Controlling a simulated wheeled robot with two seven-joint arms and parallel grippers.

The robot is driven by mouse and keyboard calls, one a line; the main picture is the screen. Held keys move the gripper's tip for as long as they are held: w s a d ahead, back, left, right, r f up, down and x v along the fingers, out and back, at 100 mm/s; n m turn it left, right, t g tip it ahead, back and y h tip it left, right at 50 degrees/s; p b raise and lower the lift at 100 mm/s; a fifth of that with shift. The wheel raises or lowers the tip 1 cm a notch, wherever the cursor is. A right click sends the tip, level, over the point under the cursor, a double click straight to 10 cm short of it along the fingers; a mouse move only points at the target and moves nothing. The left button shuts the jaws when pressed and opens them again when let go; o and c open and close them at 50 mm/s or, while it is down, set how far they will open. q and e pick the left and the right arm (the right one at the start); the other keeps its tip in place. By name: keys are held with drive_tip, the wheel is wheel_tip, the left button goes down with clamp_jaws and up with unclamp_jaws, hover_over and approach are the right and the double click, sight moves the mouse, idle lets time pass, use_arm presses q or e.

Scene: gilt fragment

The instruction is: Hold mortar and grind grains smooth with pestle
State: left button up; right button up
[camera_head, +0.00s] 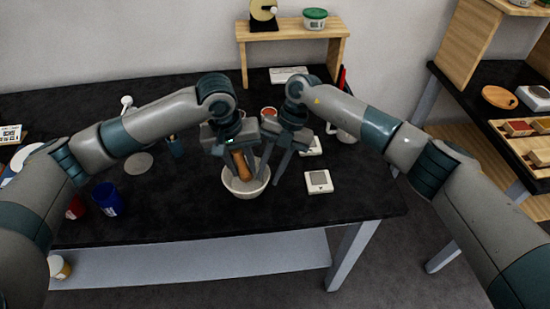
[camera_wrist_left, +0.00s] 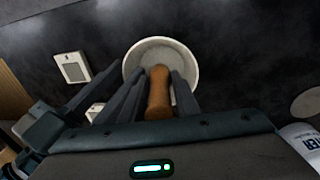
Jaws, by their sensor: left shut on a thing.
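The mortar (camera_head: 231,188) is a pale round bowl near the table's front edge. It also shows in the left wrist view (camera_wrist_left: 187,52). The brown wooden pestle (camera_head: 243,166) is between the fingers of my left gripper (camera_head: 236,168), which is shut on it. Its lower end is inside the bowl, and it shows in the left wrist view (camera_wrist_left: 158,95). My right gripper (camera_head: 268,178) points down at the bowl's right rim. Its fingers are apart, one on each side of the rim; contact is unclear. I cannot make out grains in the bowl.
A white scale-like device (camera_head: 318,181) lies right of the mortar on the black table (camera_head: 200,228). A blue cup (camera_head: 107,199) and a red cup (camera_head: 76,208) stand at the left. A wooden shelf (camera_head: 290,33) stands behind. The table front between cups and mortar is clear.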

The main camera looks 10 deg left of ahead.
drive_tip(key=shift+x, duration=0.8)
clamp_jaws()
idle(0.7)
